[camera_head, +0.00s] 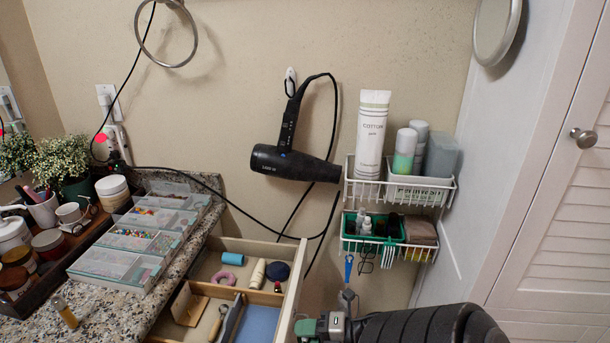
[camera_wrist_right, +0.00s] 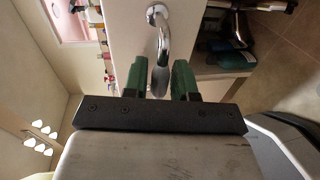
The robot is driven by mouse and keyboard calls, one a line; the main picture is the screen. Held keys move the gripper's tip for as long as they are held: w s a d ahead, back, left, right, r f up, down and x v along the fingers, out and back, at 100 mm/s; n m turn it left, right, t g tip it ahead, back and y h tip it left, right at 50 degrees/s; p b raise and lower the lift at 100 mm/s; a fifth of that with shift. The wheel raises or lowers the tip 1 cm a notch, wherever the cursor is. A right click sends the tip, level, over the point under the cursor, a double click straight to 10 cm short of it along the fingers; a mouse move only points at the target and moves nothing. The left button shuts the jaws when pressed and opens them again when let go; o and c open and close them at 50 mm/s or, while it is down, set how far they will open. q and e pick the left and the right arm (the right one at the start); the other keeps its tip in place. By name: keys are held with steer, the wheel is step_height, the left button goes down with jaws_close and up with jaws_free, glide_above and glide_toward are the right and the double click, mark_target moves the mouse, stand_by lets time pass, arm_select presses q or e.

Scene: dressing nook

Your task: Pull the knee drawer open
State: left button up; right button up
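The drawer (camera_head: 290,290) under the granite counter stands open in the head view, its wooden dividers and contents showing. My right gripper (camera_head: 322,326) is at the outer side of its front panel, at the bottom of the head view. In the right wrist view, a curved chrome handle (camera_wrist_right: 163,35) stands out from the pale drawer front (camera_wrist_right: 185,40). Its lower end sits between the green fingers of my right gripper (camera_wrist_right: 159,82), which appear closed on it. My left gripper is not in view.
The counter (camera_head: 100,312) holds clear organiser boxes (camera_head: 120,262) and a tray of jars. A hair dryer (camera_head: 295,162) hangs on the wall, its cord trailing behind the drawer. Wire baskets (camera_head: 400,190) hang right of it. A louvred door (camera_head: 550,220) stands at the right.

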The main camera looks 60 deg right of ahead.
steer(key=shift+o, duration=0.6)
steer(key=shift+s+d, duration=0.1)
steer(key=shift+s, duration=0.15)
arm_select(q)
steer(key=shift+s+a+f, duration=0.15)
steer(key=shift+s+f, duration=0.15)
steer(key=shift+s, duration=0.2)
arm_select(e)
steer(key=v, duration=1)
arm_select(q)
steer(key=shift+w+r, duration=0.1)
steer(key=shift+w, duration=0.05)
arm_select(e)
steer(key=shift+s+r, duration=0.1)
